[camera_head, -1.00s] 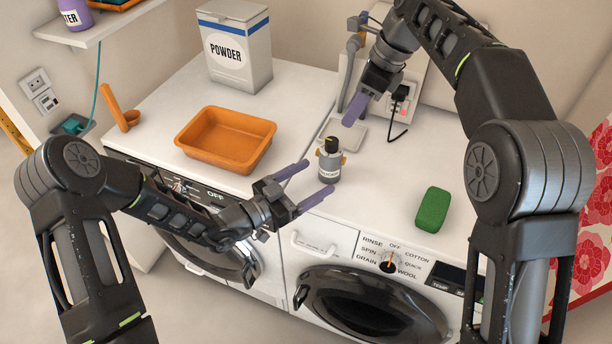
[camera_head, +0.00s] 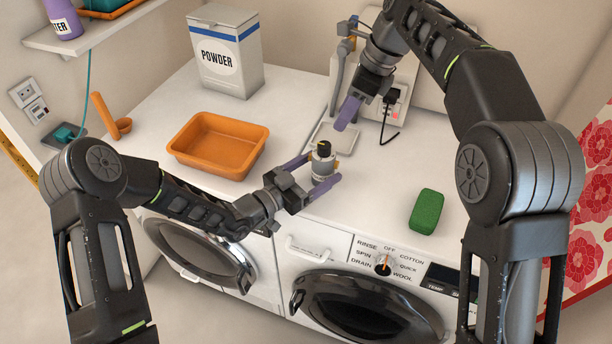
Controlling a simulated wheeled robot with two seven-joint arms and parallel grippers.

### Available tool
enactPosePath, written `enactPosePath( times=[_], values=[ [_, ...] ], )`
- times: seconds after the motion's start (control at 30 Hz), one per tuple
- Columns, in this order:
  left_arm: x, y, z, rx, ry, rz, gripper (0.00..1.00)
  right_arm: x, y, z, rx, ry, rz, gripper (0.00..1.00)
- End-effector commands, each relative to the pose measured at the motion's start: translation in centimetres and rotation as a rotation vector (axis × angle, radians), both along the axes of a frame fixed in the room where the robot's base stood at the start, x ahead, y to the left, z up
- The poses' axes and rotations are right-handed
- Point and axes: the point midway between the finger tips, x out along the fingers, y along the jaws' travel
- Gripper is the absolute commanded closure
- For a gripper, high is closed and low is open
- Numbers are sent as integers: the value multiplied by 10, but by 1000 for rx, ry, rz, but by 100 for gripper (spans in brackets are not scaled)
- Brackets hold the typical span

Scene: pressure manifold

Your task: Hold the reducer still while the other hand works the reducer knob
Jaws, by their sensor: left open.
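The reducer (camera_head: 322,166) is a small grey cylinder with a brass-coloured side fitting. It stands upright on the white worktop near the front edge. Its black knob (camera_head: 324,147) is on top. My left gripper (camera_head: 319,170) is open, with its purple fingers on either side of the reducer body, below the knob. I cannot tell whether either finger touches it. My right gripper (camera_head: 347,113) points down behind and above the reducer, apart from it. Its fingers overlap in this view, so its opening is unclear.
An orange tub (camera_head: 218,146) lies to the left, with a powder box (camera_head: 225,52) behind it. A green sponge (camera_head: 426,210) is to the right. A shallow grey tray (camera_head: 330,135) lies behind the reducer.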

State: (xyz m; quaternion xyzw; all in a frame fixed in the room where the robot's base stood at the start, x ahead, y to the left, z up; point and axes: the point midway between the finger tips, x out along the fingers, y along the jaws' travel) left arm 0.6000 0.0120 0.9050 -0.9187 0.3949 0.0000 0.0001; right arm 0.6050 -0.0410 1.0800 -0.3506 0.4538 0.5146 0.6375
Motion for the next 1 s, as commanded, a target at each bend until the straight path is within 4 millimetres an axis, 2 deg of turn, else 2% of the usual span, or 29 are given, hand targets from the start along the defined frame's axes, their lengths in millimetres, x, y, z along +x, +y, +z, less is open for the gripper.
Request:
enactPosePath(
  times=[0.17, 0.47, 1.0],
  values=[
    [11, -12, 0, 1, -1, -1, 23, 0, 0, 0, 0, 0, 0, 64],
    [14, -14, 0, 0, 0, 1, 23, 0, 0, 0, 0, 0, 0, 64],
    [13, -14, 0, 0, 0, 1, 65, 0, 0, 0, 0, 0, 0, 64]
  ],
)
